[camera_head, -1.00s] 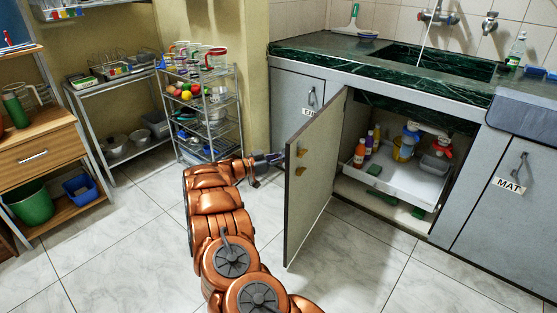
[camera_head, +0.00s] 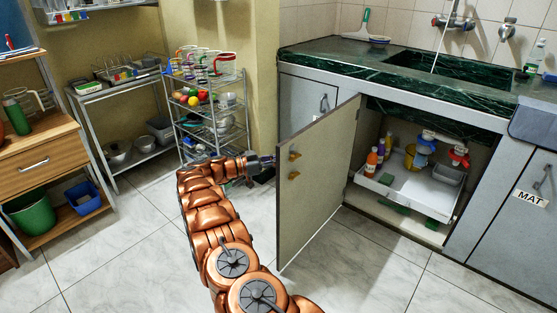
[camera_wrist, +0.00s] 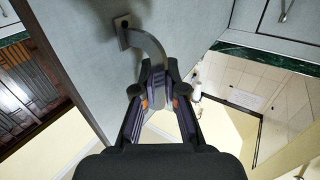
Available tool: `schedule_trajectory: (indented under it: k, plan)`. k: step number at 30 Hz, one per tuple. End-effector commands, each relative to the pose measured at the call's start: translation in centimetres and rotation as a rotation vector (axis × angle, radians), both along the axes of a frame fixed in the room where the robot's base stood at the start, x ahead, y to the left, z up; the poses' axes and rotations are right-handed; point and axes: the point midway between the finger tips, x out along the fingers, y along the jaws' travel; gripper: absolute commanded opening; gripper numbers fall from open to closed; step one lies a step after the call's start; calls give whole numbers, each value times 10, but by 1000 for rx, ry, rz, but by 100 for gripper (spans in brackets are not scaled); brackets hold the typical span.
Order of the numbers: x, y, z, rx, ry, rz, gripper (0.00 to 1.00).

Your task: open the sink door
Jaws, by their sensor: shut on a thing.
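The sink door (camera_head: 318,180) is swung wide open, with its inner side facing the head camera. Its outer side (camera_wrist: 85,45) shows in the wrist view, with a curved metal handle (camera_wrist: 148,42) on it. My gripper (camera_wrist: 158,88) is shut on this handle, its two fingers on either side of the bar. In the head view my gripper (camera_head: 262,163) is at the left edge of the door, and the handle is hidden behind the panel. The open sink cabinet (camera_head: 405,225) shows a white tray (camera_head: 410,192) holding bottles and containers.
A wire rack (camera_head: 212,120) with mugs and fruit stands behind my gripper. A closed door labelled MAT (camera_head: 515,210) is at the right, and another closed door (camera_head: 305,102) is behind the open one. The tiled floor (camera_head: 350,270) in front is clear.

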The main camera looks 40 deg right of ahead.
Motion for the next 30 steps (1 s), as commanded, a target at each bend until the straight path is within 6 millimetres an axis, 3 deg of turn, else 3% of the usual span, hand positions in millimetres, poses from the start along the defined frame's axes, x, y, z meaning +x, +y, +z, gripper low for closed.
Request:
schedule_trajectory:
  k: [1,10,11,18,30]
  plan:
    - [-3,-6,1,-1,-1,-7,0]
    - [0,-1,1,-1,-1,1,0]
    - [0,-1,1,-1,-1,1,12]
    - [3,6,1,0,-1,10,36]
    - [6,12,0,0,-1,12,36]
